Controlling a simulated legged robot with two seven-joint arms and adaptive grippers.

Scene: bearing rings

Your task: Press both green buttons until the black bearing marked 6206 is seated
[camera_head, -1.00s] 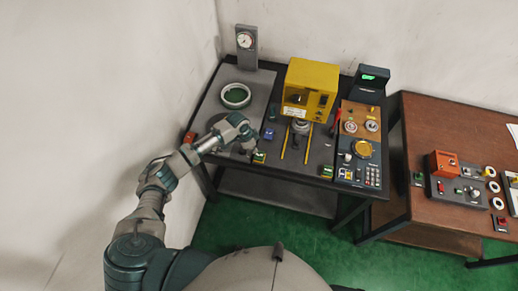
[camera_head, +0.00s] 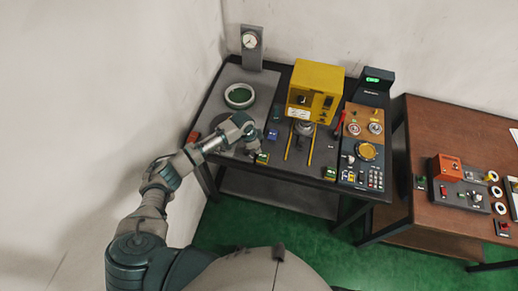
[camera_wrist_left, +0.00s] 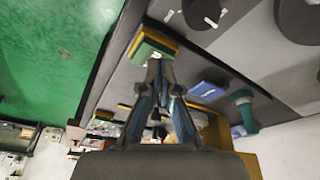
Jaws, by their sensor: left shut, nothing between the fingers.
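My left gripper (camera_head: 257,151) is shut and empty at the front edge of the dark press table. It is right beside the left green button (camera_head: 262,159). In the left wrist view the closed fingertips (camera_wrist_left: 160,66) appear at the near edge of the green-topped button box (camera_wrist_left: 150,48); I cannot tell whether they touch it. The right green button (camera_head: 329,173) is at the front edge, with no gripper near it. A dark round part (camera_head: 303,129) sits under the yellow press (camera_head: 316,90); its marking is unreadable. My right gripper is out of view.
A pale ring (camera_head: 239,96) lies on the grey plate at the left, near a gauge stand (camera_head: 251,47). A blue block (camera_head: 272,135) stands close to the gripper. Yellow rails (camera_head: 311,151) run between the buttons. A control panel (camera_head: 362,150) is at the right.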

